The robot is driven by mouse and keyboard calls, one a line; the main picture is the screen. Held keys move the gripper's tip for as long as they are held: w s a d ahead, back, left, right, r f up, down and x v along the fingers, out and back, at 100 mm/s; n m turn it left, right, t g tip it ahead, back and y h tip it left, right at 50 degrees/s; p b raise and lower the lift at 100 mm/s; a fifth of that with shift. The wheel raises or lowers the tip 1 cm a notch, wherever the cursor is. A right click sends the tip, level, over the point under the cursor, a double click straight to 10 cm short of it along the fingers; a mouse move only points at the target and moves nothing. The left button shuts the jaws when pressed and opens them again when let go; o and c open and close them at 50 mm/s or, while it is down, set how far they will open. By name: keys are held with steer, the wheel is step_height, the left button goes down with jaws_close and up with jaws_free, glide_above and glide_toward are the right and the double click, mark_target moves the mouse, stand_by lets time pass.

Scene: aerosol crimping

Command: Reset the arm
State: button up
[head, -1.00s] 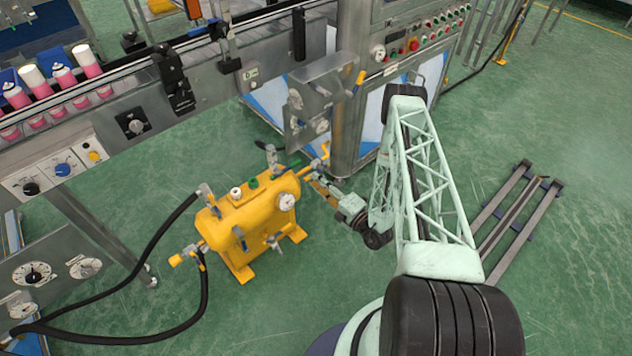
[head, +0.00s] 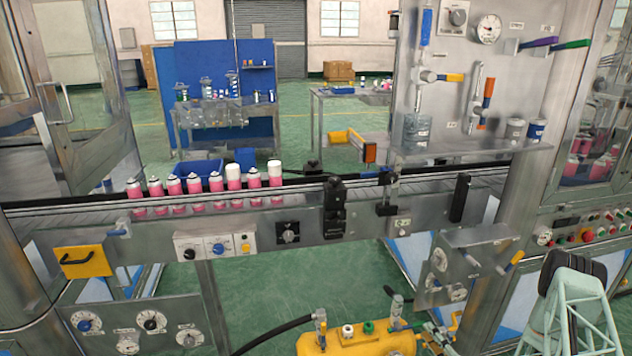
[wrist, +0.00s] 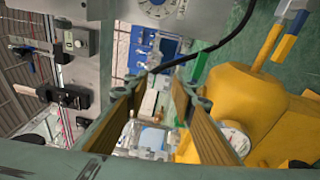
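My arm (head: 575,310) shows at the lower right of the head view as a pale green lattice link with a dark joint on top. My gripper (wrist: 163,84) shows in the wrist view, with two tan-padded fingers apart and nothing between them. The yellow tank (wrist: 240,100) is close beside and beyond the right finger. The same yellow tank (head: 360,342) is cut off at the bottom of the head view.
A conveyor (head: 300,219) crosses the head view, with several pink cans (head: 193,185) at its left. A steel valve panel (head: 460,75) stands at the right above it. A black hose (wrist: 205,50) runs near the gripper. Green floor (head: 270,280) shows below the conveyor.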

steer(key=w+a+r+n+g+y, duration=0.2)
steer(key=a+r+n+y, duration=0.3)
steer(key=r, duration=0.6)
steer(key=w+a+r+n+g+y, duration=0.1)
steer(key=a+r+n+g+y, duration=0.15)
steer(key=a+r+n, duration=0.6)
steer(key=s+a+r+n+g+y, duration=0.1)
steer(key=s+a+r+n+g, duration=0.25)
steer(key=r, duration=0.35)
steer(key=s+a+r+n+g+y, duration=0.1)
steer(key=s+a+r+n+g, duration=0.1)
steer(key=a+r, duration=0.35)
steer(key=s+a+r+n+g+y, duration=0.1)
steer(key=s+a+r+n+g, duration=0.15)
steer(key=r, duration=0.55)
steer(key=s+a+r+n+g+h, duration=0.25)
steer(key=s+r+n, duration=0.25)
steer(key=s, duration=0.5)
steer(key=s+a+r+n+g+h, duration=0.25)
steer(key=s+r+n, duration=0.3)
steer(key=s, duration=0.35)
steer(key=s+a+r+n+g+h, duration=0.15)
steer(key=s+r+n+h, duration=0.35)
steer(key=s, duration=0.5)
steer(key=s+d+r+n+t+h, duration=0.5)
steer(key=s+d+r+n+h, duration=0.1)
steer(key=s+d+n, duration=0.6)
steer(key=shift+s+r+t, duration=0.3)
steer(key=shift+s+r, duration=0.4)
steer(key=shift+s, duration=0.15)
